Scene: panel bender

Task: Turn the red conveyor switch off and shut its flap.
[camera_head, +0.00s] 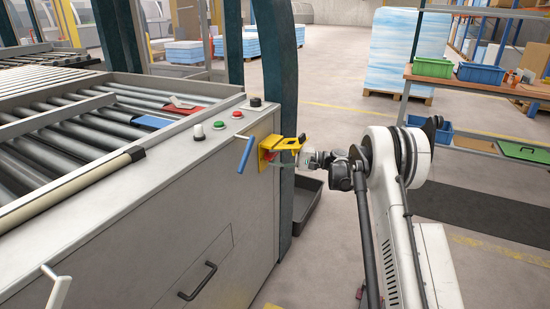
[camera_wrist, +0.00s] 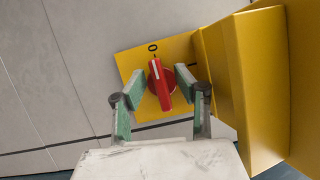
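The red conveyor switch (camera_wrist: 161,84) sits on a yellow plate (camera_wrist: 133,64) in the wrist view. The upper end of its handle, with a white line, points at the 0 mark (camera_wrist: 152,47). My gripper (camera_wrist: 159,84) has its two green fingers apart, one on each side of the red handle, with a visible gap to it. The yellow flap (camera_wrist: 265,75) stands open to the right of the switch.
A blue-handled lever (camera_head: 245,155) sticks out left of the switch. Push buttons (camera_head: 219,125) and a black knob (camera_head: 256,102) are on the machine top. A dark bin (camera_head: 306,205) stands on the floor below. A shelf with crates (camera_head: 433,67) is at the right.

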